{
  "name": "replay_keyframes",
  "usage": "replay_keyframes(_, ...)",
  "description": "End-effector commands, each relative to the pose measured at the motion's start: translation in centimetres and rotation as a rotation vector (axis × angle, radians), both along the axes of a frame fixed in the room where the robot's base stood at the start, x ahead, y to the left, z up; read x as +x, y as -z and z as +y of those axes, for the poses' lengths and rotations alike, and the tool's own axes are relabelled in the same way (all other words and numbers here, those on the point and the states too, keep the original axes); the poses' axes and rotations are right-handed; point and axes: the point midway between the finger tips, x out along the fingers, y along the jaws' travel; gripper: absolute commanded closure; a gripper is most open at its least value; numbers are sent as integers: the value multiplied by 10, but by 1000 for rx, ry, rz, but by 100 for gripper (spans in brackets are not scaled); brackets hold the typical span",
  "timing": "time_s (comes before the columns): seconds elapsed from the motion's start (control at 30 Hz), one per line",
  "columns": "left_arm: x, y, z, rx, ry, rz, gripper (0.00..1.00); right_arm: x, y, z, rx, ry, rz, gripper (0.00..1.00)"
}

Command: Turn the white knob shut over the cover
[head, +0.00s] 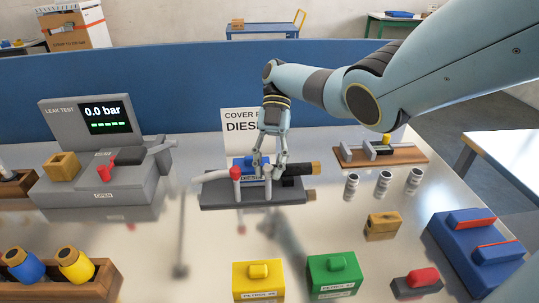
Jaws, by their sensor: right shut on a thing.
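A grey fixture (225,196) stands mid-table with a blue cover (241,162) on it. A red-topped post (235,173) stands at the cover's left. My right gripper (267,172) reaches down from above to the cover's right side. It is shut on the white knob (268,172), a small pale upright piece between its fingertips. The fingers partly hide the knob and the cover, so I cannot tell the knob's exact angle. My left gripper is out of view.
A black cylinder with a brown end (300,169) lies right of the gripper. A sign (236,122) stands behind. The leak tester (92,125) is at left. Three small ribbed cylinders (383,183) stand at right.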

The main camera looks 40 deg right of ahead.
Motion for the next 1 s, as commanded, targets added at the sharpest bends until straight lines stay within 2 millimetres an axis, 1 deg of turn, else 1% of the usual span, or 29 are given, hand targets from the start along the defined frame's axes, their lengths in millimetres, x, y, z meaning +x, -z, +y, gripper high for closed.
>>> replay_keyframes(0.03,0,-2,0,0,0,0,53,1,0,5,9,-23,-1,100)
replay_keyframes(0.3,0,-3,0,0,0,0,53,0,1,4,9,-99,0,100)
replay_keyframes(0.77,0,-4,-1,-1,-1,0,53,0,0,3,9,-112,0,100)
replay_keyframes(0.8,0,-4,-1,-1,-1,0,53,0,0,3,9,-112,0,76)
replay_keyframes(0.97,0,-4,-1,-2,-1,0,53,0,0,2,7,-111,1,55)
replay_keyframes(1.0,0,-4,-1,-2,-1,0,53,0,0,2,7,-111,1,53)
